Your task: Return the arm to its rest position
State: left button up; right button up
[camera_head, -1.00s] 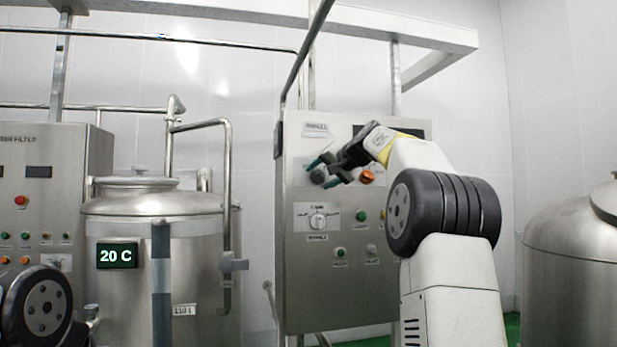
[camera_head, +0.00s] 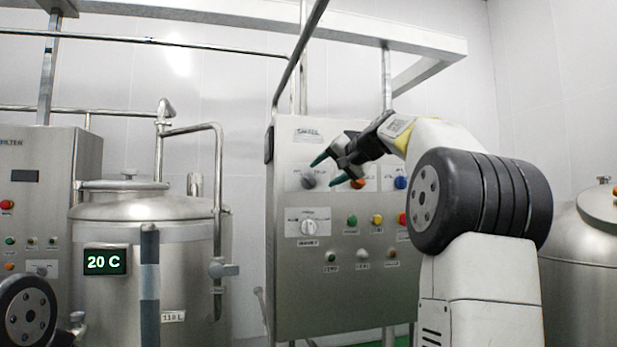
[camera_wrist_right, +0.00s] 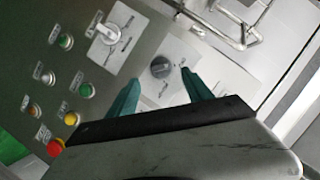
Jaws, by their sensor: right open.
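My right gripper (camera_head: 325,171) is raised in front of the upper part of the steel control panel (camera_head: 300,265) in the head view. Its two green fingertips are apart with nothing between them. In the right wrist view the open gripper (camera_wrist_right: 158,90) points at the panel, and a dark grey knob (camera_wrist_right: 161,67) shows in the gap between the fingers. I cannot tell from the pictures how far the fingertips are from the panel. Of my left arm, only a dark round joint shows at the lower left of the head view; its gripper is not seen.
The panel carries a white selector switch (camera_head: 308,227) and several coloured buttons. A steel tank (camera_head: 185,290) with a 20 C display (camera_head: 105,261) stands left, with pipes above. Another tank (camera_head: 580,270) stands at the right, near my arm.

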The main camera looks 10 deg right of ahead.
jog(key=s+a+f+n+g, duration=0.2)
jog(key=s+a+f, duration=0.1)
jog(key=s+f, duration=0.9)
jog(key=s+a+f+n+g+h, duration=0.1)
jog(key=s+a+f+n+g, duration=0.1)
jog(key=s+f, duration=1)
jog(key=s+a+f+n+g+h, duration=0.1)
jog(key=s+a+f, duration=0.4)
jog(key=s+f, duration=0.7)
jog(key=f+n+g, duration=0.1)
jog(key=g, duration=0.1)
jog(key=shift+s+a+f+g, duration=0.2)
jog(key=shift+s+a+g, duration=0.1)
jog(key=shift+s+g, duration=0.1)
